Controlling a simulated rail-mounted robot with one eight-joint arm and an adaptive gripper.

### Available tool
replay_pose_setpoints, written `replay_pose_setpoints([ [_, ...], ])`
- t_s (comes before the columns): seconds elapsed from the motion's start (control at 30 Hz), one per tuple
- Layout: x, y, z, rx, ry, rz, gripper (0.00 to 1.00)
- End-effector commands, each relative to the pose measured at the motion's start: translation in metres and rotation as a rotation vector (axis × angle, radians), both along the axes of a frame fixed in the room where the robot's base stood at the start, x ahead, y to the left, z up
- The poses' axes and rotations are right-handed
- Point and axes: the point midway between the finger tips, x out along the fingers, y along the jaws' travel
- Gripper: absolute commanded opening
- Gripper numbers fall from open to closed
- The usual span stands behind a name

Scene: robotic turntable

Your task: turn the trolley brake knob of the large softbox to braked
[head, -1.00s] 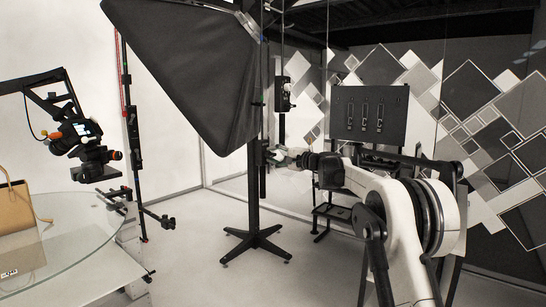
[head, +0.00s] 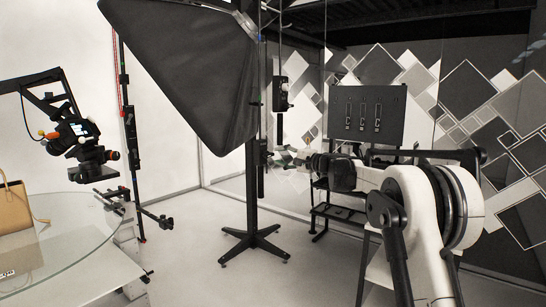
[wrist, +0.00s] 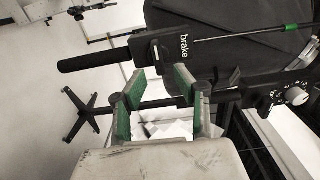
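The large black softbox (head: 185,75) hangs on a stand with a star-shaped base (head: 253,240). In the wrist view a black block with the white word "brake" (wrist: 184,46) lies just beyond my fingertips, with a black cylindrical handle (wrist: 92,61) to its left. A pale round dial (wrist: 297,96) with marks around it is at the right; I cannot tell which part is the brake knob or how it is set. My gripper (wrist: 159,82), with green pads, is open and empty, apart from the block. In the head view my gripper (head: 288,160) is right of the stand's pole.
A glass turntable (head: 75,240) with a tan bag (head: 14,208) is at the left, with a camera on an arm (head: 75,130) above it. A dark panel with slots (head: 367,115) stands behind my arm. Floor around the stand base is clear.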

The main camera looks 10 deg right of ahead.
Motion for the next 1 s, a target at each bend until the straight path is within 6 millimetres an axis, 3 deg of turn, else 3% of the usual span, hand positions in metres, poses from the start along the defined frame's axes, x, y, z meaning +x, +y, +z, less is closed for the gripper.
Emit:
replay_pose_setpoints([
  [0.2, -0.032, -0.031, 0.000, 0.000, 0.000, -0.001, 0.29],
  [0.4, -0.049, -0.047, 0.000, 0.000, 0.000, -0.001, 0.29],
  [0.83, -0.054, -0.051, 0.000, 0.000, 0.000, 0.000, 0.29],
  [1.0, -0.065, -0.042, 0.002, -0.032, 0.008, 0.005, 0.29],
])
